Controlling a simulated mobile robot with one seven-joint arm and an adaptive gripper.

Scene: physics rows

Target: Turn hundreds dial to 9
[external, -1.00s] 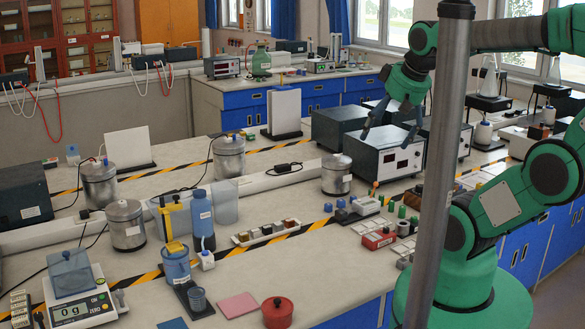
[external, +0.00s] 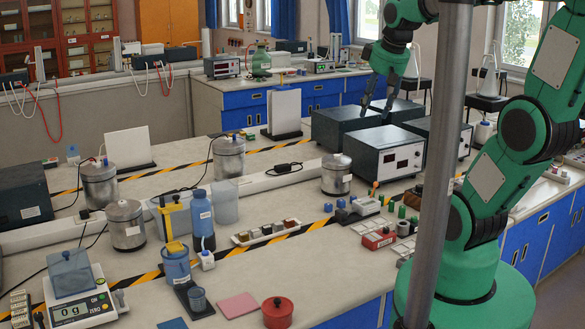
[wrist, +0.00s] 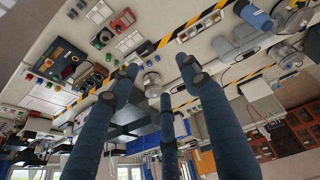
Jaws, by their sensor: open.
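My gripper (external: 376,110) hangs open and empty above the dark instrument boxes, fingers pointing down; it also shows in the wrist view (wrist: 148,85). I cannot tell for certain which part is the hundreds dial. A dark grey box with a white front panel (external: 388,161) stands below and in front of the gripper. Its panel carries a display and small controls, too small to read. In the wrist view, a panel device with a wooden edge and small coloured knobs (wrist: 55,62) lies at the upper left, apart from the fingers. No dial marking is legible.
More dark boxes (external: 345,124) stand behind the white-panelled one. A metal can (external: 336,178) is to its left. A red box (external: 378,239) and small coloured pieces lie in front. A grey pole (external: 440,180) hides part of the bench.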

